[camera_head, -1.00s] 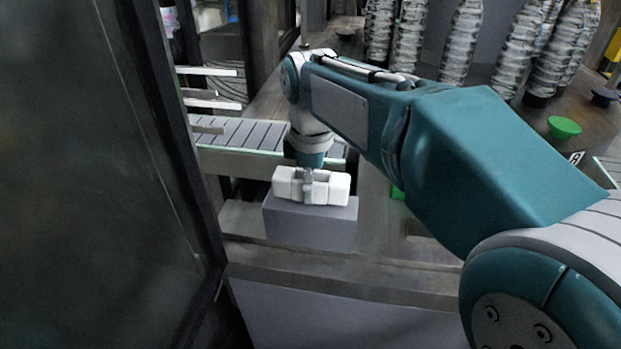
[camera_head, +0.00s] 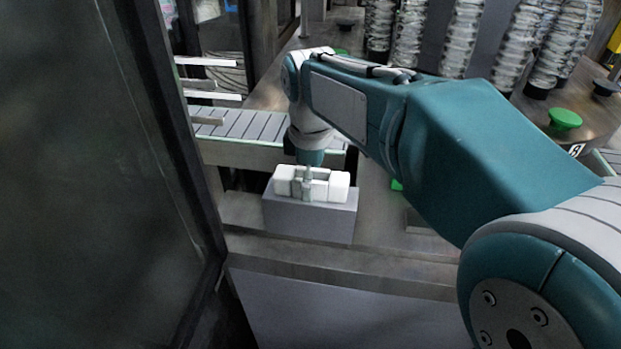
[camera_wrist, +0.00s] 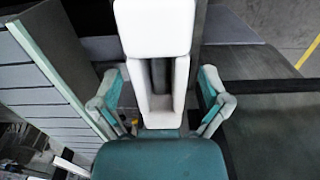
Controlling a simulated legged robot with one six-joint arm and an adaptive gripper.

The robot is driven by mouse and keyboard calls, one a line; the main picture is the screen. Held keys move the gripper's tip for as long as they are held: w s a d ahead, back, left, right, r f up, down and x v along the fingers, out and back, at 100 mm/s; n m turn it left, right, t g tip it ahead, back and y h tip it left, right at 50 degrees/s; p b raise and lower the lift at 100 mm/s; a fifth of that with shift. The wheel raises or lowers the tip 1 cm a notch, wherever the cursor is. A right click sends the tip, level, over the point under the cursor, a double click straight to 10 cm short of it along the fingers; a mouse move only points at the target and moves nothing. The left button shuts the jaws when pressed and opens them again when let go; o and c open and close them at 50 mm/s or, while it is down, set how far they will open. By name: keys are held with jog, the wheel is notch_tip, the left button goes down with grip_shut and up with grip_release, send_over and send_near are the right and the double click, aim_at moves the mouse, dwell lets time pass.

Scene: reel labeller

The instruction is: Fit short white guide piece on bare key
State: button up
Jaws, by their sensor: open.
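The white guide piece (camera_head: 338,186) lies on a grey block (camera_head: 308,220) at the front of the machine bench. It has a blocky shape with a slot in its middle. In the wrist view the white piece (camera_wrist: 155,30) runs up from my gripper, with its slot facing the camera. My gripper (camera_head: 307,184) points down at the middle of the piece. In the wrist view my gripper (camera_wrist: 162,100) is open, with one finger on each side of the piece; I cannot tell whether they touch it. I cannot make out the bare key.
A slatted conveyor (camera_head: 245,124) runs behind the block. A dark-framed glass door (camera_head: 100,180) fills the left. A green knob (camera_head: 565,118) and several ribbed glass columns stand at the back right. The bench (camera_head: 340,262) is clear in front of the block. My arm covers the centre right.

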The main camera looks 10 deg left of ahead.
notch_tip(320, 180, up, 12)
dwell(0.6)
jog(key=s+d+f+m+t, duration=0.2)
jog(key=s+d+f+m, duration=0.2)
jog(key=d, duration=0.4)
jog(key=s+d+f+m+t, duration=0.1)
jog(key=s+d+f+m, duration=0.4)
jog(key=d+m, duration=0.3)
jog(key=s+d+f+m+t, duration=0.2)
jog(key=s+d+f+m, duration=0.2)
jog(key=s+d+m, duration=0.2)
jog(key=shift+s+d+f+t, duration=0.25)
jog(key=shift+d+f+t, duration=0.1)
jog(key=shift+d, duration=0.6)
dwell(1.2)
